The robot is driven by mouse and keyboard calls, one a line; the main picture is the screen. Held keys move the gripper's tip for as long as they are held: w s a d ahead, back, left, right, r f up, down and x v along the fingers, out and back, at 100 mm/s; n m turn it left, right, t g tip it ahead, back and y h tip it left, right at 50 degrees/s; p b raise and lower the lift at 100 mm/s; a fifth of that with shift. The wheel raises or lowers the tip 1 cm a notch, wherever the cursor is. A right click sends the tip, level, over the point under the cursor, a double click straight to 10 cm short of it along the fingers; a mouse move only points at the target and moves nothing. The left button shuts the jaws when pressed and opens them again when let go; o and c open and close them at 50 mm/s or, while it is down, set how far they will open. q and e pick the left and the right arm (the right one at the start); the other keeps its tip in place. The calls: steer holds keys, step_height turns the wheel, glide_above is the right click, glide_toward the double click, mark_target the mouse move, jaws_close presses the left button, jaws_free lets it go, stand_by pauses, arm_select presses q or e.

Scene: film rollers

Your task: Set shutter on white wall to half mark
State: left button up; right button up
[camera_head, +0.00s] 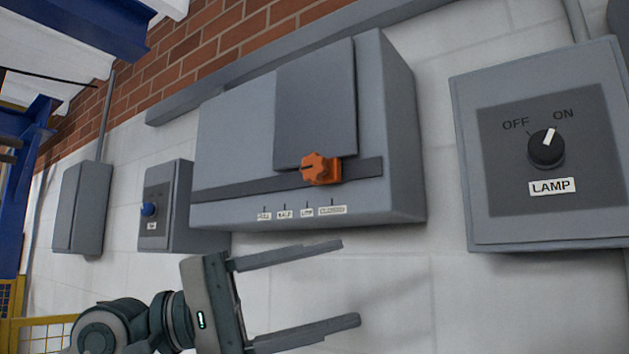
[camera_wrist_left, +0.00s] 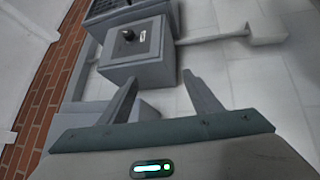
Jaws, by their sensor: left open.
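The shutter box (camera_head: 240,130) is a grey box on the white wall in the head view. Its dark grey shutter plate (camera_head: 316,100) stands at the right part of the box. An orange knob (camera_head: 320,169) sits at the plate's lower edge, on a dark horizontal slot. Below the slot are small labels, among them the half mark (camera_head: 285,214); the knob is to the right, nearer the rightmost label. My left gripper (camera_head: 350,282) is open and empty, below the box and apart from the knob. Its fingers also show in the left wrist view (camera_wrist_left: 163,88). My right gripper is not in view.
A lamp box (camera_head: 550,225) with a black dial (camera_head: 546,149) is on the right; the dial's pointer is toward ON. A box with a blue button (camera_head: 148,209) and a plain grey box (camera_head: 82,207) are on the left. The wall below the boxes is clear.

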arm_select(q)
step_height(320, 180, up, 5)
steer(key=s+a+m+t+y, duration=0.1)
steer(key=a+m+t+y, duration=0.1)
steer(key=m+t+y, duration=0.5)
steer(key=t+y, duration=0.3)
steer(key=t, duration=0.4)
glide_toward(311, 173)
steer(key=v, duration=0.6)
steer(key=shift+a+r, duration=0.1)
steer(key=shift+r, duration=0.15)
steer(key=shift+w, duration=0.15)
steer(key=p+x, duration=0.2)
steer(key=x, duration=0.3)
steer(key=p+x, duration=0.3)
steer(key=x, duration=0.3)
steer(key=p+x, duration=0.2)
steer(key=x, duration=0.4)
steer(key=shift+d+f+p, duration=0.2)
steer(key=shift+f+p, duration=0.05)
steer(key=shift+p, duration=0.1)
